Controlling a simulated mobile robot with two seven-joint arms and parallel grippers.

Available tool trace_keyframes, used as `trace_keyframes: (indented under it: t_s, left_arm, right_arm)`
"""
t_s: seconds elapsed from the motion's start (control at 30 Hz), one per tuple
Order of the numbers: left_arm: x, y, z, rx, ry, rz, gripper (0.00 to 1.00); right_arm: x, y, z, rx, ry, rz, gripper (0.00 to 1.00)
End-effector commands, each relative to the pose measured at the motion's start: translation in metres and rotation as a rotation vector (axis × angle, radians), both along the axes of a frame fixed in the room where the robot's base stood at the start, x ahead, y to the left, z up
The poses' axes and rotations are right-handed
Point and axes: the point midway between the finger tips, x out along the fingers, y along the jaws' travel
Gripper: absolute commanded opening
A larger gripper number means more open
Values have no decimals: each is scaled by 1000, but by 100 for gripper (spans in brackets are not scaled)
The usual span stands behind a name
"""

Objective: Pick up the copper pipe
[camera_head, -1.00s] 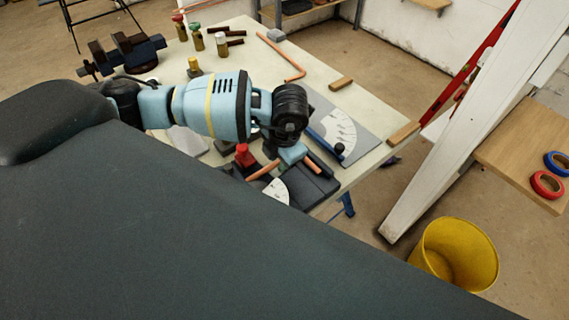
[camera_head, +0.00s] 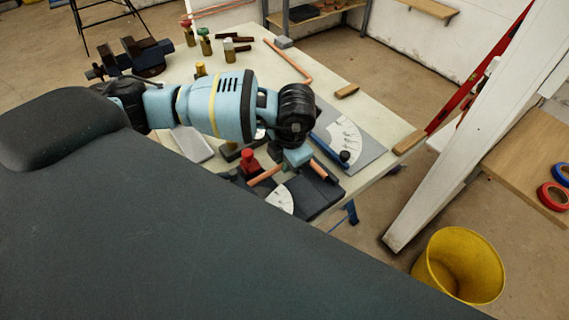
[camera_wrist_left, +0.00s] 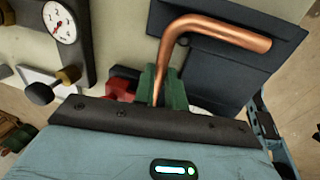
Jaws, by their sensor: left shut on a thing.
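The copper pipe (camera_wrist_left: 225,30) is bent, with one long arm running to the right over a dark block in the left wrist view. Its other arm runs down between the green fingertips of my left gripper (camera_wrist_left: 162,88), which is shut on it. In the head view my left gripper (camera_head: 297,158) is over the near end of the table, with pipe showing on its left (camera_head: 264,175) and its right (camera_head: 318,169). The pipe's middle is hidden there by the gripper. I cannot tell whether the pipe touches the dark block. My right gripper is not in view.
A red clamp-like part (camera_head: 249,162) stands close beside the gripper. A grey plate with a white dial (camera_head: 343,142) lies to the right. Another bent copper pipe (camera_head: 292,64), a vise (camera_head: 145,55) and a wood block (camera_head: 346,91) are on the table (camera_head: 385,120). A yellow bucket (camera_head: 460,265) stands on the floor.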

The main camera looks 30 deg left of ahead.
Motion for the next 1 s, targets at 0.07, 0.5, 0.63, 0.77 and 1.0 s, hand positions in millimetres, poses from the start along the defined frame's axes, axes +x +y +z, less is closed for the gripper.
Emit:
trace_keyframes:
  t_s: [0.07,0.5,0.63,0.77,1.0]
  left_arm:
    - [1,0,11,0,-3,-2,0]
    - [-69,-53,32,-2,0,-8,0]
    - [-92,-71,35,-2,-1,-7,0]
    - [-109,-84,37,-1,-1,-4,0]
    - [-125,-96,39,1,-1,-1,0]
  right_arm:
    - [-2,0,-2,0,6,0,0]
    - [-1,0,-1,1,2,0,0]
    - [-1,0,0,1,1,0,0]
    - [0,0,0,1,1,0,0]
    - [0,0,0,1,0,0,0]
